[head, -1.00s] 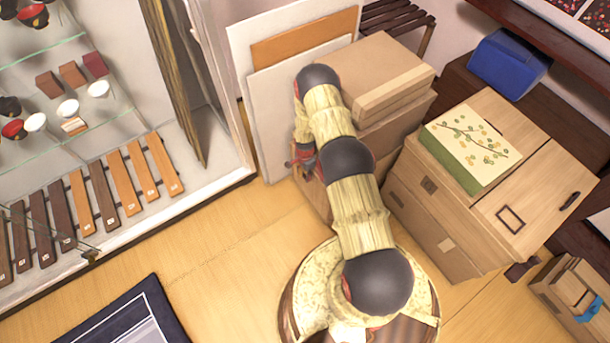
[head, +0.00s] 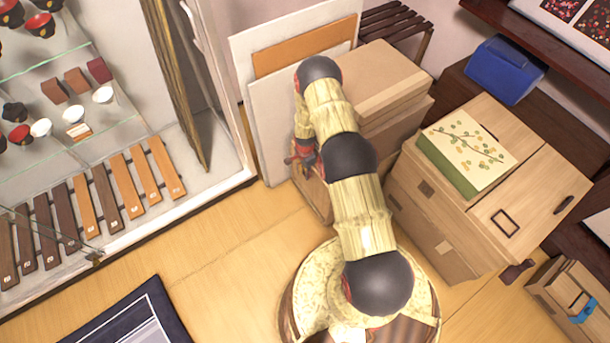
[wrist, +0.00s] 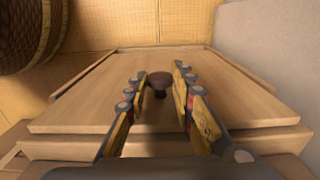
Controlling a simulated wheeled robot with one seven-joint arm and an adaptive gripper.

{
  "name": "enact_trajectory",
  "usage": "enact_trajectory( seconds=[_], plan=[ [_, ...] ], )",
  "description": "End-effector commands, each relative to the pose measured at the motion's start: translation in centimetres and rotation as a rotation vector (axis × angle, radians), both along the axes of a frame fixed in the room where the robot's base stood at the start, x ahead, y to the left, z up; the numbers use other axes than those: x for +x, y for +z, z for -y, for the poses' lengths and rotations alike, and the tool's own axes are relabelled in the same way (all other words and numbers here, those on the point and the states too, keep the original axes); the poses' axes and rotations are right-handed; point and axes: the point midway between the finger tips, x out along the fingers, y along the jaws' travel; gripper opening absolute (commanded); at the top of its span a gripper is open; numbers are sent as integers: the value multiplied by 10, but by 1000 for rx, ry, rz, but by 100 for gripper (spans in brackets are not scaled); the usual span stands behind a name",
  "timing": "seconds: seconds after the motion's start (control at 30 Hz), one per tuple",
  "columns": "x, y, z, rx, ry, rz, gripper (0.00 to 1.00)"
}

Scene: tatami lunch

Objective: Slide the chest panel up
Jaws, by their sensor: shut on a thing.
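The chest panel (wrist: 95,92) is a pale wooden board filling the middle of the wrist view. A dark round knob (wrist: 159,80) stands on it. My gripper (wrist: 160,85) has one finger on each side of the knob and is shut on it; the exact contact is hard to see. In the head view my gripper (head: 303,158) is beside my arm, at the small wooden chest (head: 314,196), which my arm largely hides. The panel's face cannot be made out in that view.
Stacked cartons (head: 385,80) and leaning boards (head: 262,100) stand behind the chest. A larger wooden cabinet (head: 440,225) with a green-sided box (head: 455,170) is to the right. A glass display case (head: 225,160) is to the left. Floor at lower left is partly clear.

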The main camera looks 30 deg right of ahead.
Motion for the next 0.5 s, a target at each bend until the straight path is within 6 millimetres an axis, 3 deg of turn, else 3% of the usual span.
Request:
enact_trajectory(
  seconds=[0.03, 0.2, 0.5],
  plan=[
    [2, 27, 0, -1, 2, 3, 0],
    [2, 84, 0, -2, 2, 4, 0],
    [1, 167, 0, -1, 2, 2, 0]
  ],
)
